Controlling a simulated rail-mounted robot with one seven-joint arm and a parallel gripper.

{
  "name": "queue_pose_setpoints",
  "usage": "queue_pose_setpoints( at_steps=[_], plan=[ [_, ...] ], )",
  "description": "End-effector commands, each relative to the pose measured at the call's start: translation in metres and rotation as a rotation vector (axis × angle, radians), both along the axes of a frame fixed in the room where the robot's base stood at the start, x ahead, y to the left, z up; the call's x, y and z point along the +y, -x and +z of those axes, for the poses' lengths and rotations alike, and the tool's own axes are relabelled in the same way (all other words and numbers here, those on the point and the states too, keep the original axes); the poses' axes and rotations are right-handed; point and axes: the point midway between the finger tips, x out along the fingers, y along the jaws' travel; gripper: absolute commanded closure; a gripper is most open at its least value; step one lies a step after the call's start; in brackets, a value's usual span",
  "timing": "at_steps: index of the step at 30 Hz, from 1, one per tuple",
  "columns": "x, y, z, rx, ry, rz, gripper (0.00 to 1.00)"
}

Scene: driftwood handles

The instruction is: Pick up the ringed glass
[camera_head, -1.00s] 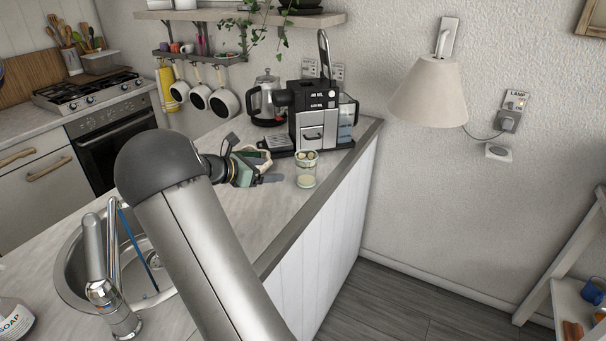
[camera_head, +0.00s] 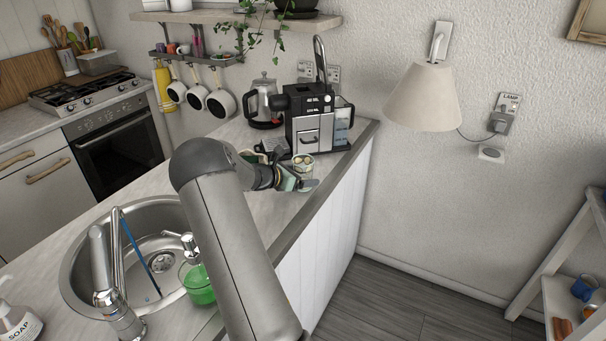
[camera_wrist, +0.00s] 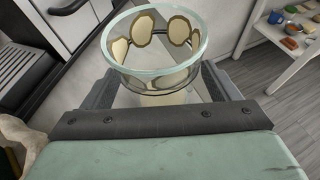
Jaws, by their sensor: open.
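The ringed glass (camera_head: 302,161) stands on the counter in front of the coffee machine, near the counter's right edge. It is clear, with a band of pale round patches. In the head view my gripper (camera_head: 305,184) is right at the glass and covers its lower part. In the wrist view the glass (camera_wrist: 154,50) is upright, with its open rim towards the camera. My gripper (camera_wrist: 155,88) is open, with one finger on each side of the glass. I cannot tell whether the fingers touch it.
The black coffee machine (camera_head: 311,124) stands just behind the glass, with a kettle (camera_head: 263,103) to its left. A pale cloth-like item (camera_wrist: 22,135) lies left of my gripper. The sink (camera_head: 85,262) and a green-filled vessel (camera_head: 198,285) are nearer. The counter drops off at right.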

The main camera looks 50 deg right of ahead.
Motion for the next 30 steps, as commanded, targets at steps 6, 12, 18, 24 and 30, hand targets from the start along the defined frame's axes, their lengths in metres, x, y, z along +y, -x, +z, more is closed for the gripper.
queue_pose_setpoints(
  at_steps=[6, 12, 18, 24, 30],
  plan=[
    [-0.006, 0.001, -0.004, 0.001, 0.0, 0.001, 0.18],
    [-0.006, 0.001, -0.004, 0.0, 0.0, 0.0, 0.43],
    [-0.006, 0.001, -0.003, 0.0, 0.001, 0.0, 0.73],
    [-0.006, 0.001, -0.002, -0.001, 0.001, 0.0, 0.73],
    [-0.006, 0.001, 0.007, -0.004, 0.002, -0.001, 0.73]
  ],
)
